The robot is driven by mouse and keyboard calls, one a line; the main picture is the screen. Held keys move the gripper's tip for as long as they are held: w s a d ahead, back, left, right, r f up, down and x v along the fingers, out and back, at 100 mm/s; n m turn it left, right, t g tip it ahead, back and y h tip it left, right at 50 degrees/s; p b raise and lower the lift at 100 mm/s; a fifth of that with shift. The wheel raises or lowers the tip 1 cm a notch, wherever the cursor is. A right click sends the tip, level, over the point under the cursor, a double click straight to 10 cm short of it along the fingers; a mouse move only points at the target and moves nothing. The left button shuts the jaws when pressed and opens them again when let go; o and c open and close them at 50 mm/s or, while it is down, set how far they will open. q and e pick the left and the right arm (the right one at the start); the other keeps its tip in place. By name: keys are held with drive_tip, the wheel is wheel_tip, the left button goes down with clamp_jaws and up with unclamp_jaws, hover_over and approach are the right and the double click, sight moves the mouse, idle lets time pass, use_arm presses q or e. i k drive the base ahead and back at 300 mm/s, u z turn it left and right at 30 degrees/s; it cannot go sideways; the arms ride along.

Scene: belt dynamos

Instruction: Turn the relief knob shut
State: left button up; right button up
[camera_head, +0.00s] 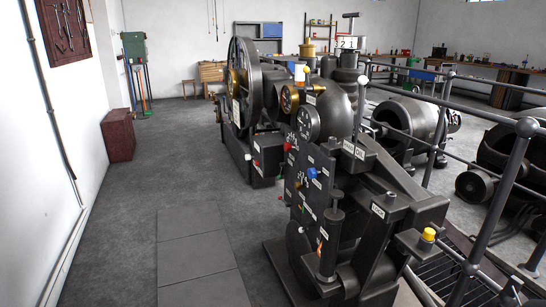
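A dark machine with a tilted black panel (309,186) stands in the middle of the head view. A yellow knob (428,234) sits on a block at the machine's near right. The labels are too small to read, so I cannot tell which knob is the relief knob or how far any is turned. Neither of my grippers shows in the view.
A large flywheel (242,83) stands at the machine's far end. A metal railing (510,165) runs along its right side. Dark dynamos (405,122) stand beyond it. The grey floor (165,180) left of the machine is clear, with a dark red box (118,135) by the wall.

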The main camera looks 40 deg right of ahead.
sight(312, 173)
drive_tip(key=i, duration=3.8)
drive_tip(key=z, duration=3)
